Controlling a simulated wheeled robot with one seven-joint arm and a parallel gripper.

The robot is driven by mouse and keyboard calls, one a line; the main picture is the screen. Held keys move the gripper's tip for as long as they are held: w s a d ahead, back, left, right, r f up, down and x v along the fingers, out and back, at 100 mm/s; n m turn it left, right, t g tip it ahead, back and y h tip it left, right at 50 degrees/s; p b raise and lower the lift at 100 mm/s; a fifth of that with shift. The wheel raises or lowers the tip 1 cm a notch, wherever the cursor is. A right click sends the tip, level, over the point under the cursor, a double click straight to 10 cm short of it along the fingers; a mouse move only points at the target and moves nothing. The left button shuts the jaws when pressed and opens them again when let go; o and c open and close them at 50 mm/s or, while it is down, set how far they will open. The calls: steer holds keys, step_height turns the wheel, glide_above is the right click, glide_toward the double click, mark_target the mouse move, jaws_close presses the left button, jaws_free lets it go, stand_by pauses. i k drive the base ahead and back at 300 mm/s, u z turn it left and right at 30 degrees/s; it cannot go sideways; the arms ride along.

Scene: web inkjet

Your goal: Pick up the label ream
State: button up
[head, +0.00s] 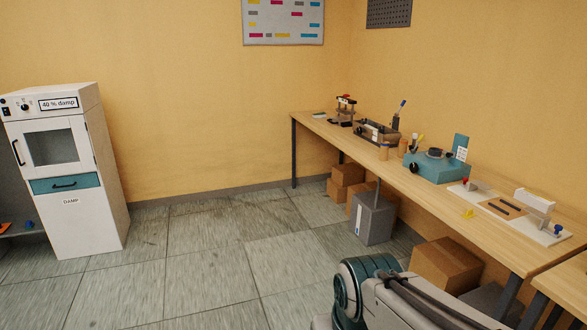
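I cannot make out a label ream for certain in the head view. A white block (534,200) lies on a white board (492,203) at the right of the long wooden workbench (408,180), but I cannot tell what it is. A small flat dark and pale item (319,115) lies at the bench's far end, too small to identify. Part of my arm shows at the bottom right. My gripper is out of view.
A white cabinet (85,200) labelled DAMP stands at the left. The tiled floor (205,260) between is clear.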

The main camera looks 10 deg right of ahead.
mark_target(527, 197)
steer(key=z, duration=0.25)
steer(key=i, duration=1.65)
steer(key=z, duration=1.3)
steer(key=i, duration=1.15)
steer(key=z, duration=1.05)
steer(key=i, duration=0.25)
steer(key=z, duration=0.1)
